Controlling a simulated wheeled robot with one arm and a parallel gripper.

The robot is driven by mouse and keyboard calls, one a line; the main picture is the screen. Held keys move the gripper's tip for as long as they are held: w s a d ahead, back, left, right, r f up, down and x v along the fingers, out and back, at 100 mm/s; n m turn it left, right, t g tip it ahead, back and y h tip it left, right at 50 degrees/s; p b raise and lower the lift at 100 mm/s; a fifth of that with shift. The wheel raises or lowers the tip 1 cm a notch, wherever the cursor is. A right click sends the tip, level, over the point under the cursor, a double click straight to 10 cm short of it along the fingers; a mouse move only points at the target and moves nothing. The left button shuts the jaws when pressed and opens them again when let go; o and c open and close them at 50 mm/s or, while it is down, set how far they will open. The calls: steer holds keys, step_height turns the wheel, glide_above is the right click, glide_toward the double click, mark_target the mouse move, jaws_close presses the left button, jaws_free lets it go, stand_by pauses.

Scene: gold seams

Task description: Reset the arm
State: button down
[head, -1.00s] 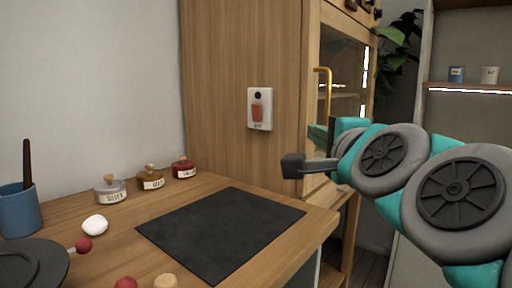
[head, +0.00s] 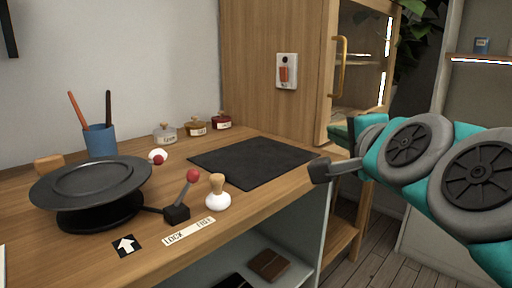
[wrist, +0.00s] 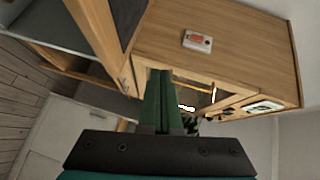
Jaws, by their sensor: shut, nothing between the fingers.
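My arm reaches in from the right of the head view, in teal and grey. My gripper (head: 318,172) is at its left end, in front of the cabinet and beyond the right edge of the black mat. In the wrist view my gripper (wrist: 161,75) shows two green fingers lying together, with nothing between them. It is apart from the bench and the cabinet.
The wooden bench (head: 60,262) holds a dark turntable (head: 92,178), a red-knobbed lever (head: 193,176), a blue cup (head: 100,141), several lidded jars (head: 197,127) and a black mat (head: 255,160). A cabinet (head: 262,50) with a gold handle (head: 341,65) stands behind. Floor (head: 375,272) shows at lower right.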

steer(key=s+a+f+n+g, duration=0.1)
steer(key=s+f+n+g, duration=0.2)
steer(key=f, duration=0.6)
steer(key=s+a+f+n+g, duration=0.2)
steer(key=f+n+g, duration=0.15)
steer(key=f, duration=0.45)
steer(key=s+a+f+n+g, duration=0.1)
steer(key=s+f+n+g, duration=0.25)
steer(key=f, duration=0.55)
steer(key=s+d+f+n+g, duration=0.2)
steer(key=s+f+g, duration=0.2)
steer(key=s, duration=0.4)
steer(key=s+d+f+n+g+h, duration=0.1)
steer(key=s+d+f+n+g, duration=0.2)
steer(key=s+f, duration=0.4)
steer(key=shift+s+d+g+h, duration=0.25)
steer(key=shift+s+g+h, duration=0.05)
steer(key=shift+s+g, duration=0.25)
